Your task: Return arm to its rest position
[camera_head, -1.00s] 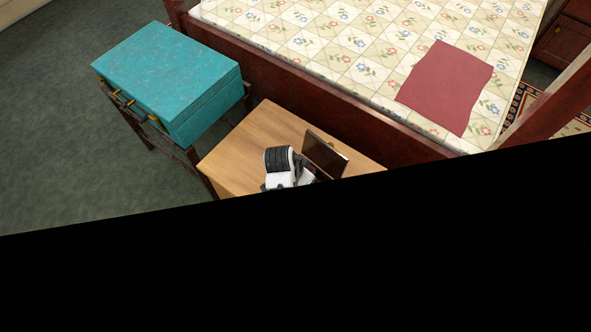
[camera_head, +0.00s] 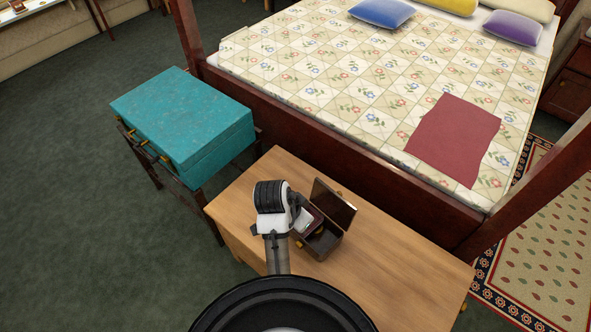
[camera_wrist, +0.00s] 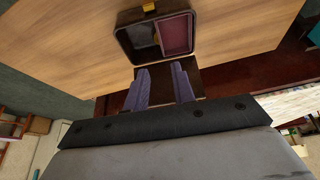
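My arm's white and black end is above a wooden table (camera_head: 400,262) in the head view, beside a small dark box (camera_head: 322,243) with its lid raised. My gripper (camera_wrist: 160,68) shows in the wrist view as two purple-grey fingers, apart with nothing between them. The same open box (camera_wrist: 124,41) lies just beyond the fingertips, with a reddish compartment on one side. In the head view my arm hides part of the box, and the fingers cannot be made out clearly.
A teal case (camera_head: 185,118) on a dark stand is left of the table. A bed (camera_head: 330,90) with a dark wooden frame is behind it, with a red cloth (camera_head: 455,140) and several pillows. The table's right part is bare. A patterned rug (camera_head: 540,245) lies at right.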

